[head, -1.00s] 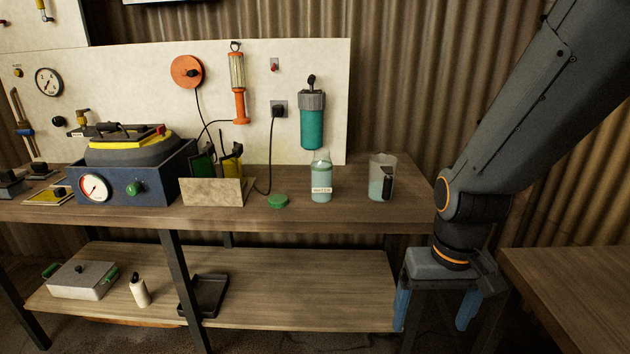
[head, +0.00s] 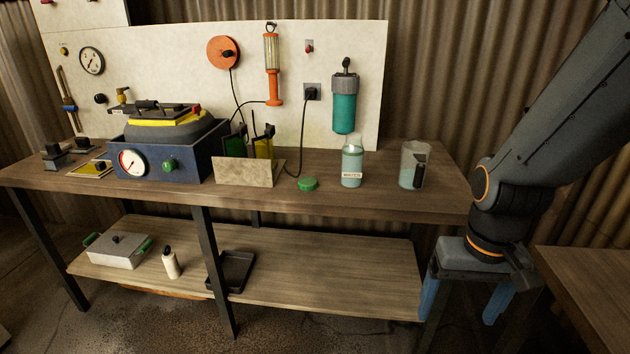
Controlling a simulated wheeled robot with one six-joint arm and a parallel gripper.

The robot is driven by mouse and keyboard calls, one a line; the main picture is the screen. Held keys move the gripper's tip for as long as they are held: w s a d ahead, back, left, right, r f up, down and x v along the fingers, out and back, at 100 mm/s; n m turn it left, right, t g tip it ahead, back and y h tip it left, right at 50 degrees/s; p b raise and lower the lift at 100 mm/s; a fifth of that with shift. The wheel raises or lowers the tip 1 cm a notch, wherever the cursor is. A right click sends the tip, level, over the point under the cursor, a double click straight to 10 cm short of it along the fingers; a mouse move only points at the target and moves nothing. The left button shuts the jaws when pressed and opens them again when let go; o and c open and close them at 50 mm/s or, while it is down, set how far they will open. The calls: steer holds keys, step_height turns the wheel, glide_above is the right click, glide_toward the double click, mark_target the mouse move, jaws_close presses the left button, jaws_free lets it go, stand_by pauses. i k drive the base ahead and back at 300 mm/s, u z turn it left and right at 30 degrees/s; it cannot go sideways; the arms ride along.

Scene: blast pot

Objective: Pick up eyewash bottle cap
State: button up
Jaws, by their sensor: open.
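The green cap (head: 308,184) lies flat on the bench top, near the front edge. The clear eyewash bottle (head: 352,162), labelled and holding pale green liquid, stands upright to the right of the cap, apart from it, and shows no cap on its neck. My gripper (head: 458,303) is at the right, pointing down beside the bench's right end, below the top's level. Its blue fingers are wide apart with nothing seen between them. It is well to the right of the cap.
A clear jug (head: 413,166) stands right of the bottle, between cap and gripper. A beige holder (head: 249,172) with dark and yellow plates and a blue blast pot unit (head: 160,160) stand to the left. A cord hangs behind the cap. Another table (head: 590,285) is at right.

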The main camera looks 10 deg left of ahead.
mark_target(307, 183)
steer(key=u, duration=0.4)
steer(key=i, duration=0.4)
steer(key=u, duration=0.65)
steer(key=i, duration=1.1)
steer(key=z, duration=0.45)
